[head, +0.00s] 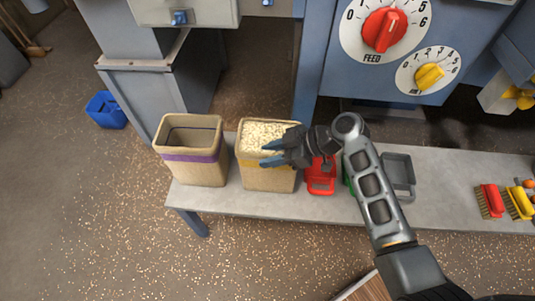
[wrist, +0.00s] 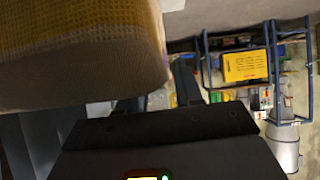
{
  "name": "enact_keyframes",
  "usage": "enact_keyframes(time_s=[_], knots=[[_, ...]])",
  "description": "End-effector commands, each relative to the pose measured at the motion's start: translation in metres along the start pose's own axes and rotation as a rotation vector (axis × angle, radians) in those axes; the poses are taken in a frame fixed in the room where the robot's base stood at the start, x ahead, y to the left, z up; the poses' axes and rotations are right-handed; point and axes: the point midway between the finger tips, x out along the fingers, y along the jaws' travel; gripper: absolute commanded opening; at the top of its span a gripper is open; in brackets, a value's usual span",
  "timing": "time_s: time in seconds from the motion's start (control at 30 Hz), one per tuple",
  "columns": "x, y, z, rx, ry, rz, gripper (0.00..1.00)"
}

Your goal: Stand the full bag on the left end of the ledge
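The full bag (head: 268,178) is beige with a yellow band and is filled to the top with pale grains. It stands upright on the grey ledge (head: 330,205), right of the empty bag. My gripper (head: 269,154) is at its upper right side in the head view, with its two blue fingertips apart over the bag's front rim area. The wrist view shows the full bag (wrist: 85,70) large and close at upper left, beside one dark finger. The other finger is not clear there, and I cannot tell whether either touches the bag.
An empty beige bag (head: 205,172) with a purple band stands on the ledge's left end. A red scoop (head: 320,178), a grey tray (head: 398,172) and brushes (head: 490,202) lie to the right. A blue bin (head: 106,110) is on the floor. The machine with dials (head: 385,30) rises behind.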

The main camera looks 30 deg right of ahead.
Motion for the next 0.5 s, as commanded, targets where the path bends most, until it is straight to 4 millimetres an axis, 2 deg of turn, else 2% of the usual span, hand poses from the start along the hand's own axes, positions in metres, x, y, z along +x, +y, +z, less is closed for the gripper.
enact_keyframes(time_s=[0.3,0.5], knots=[[-0.063,0.0,0.0,0.001,0.0,0.003,0.35],[-0.095,0.0,0.0,0.001,0.0,0.001,0.35]])
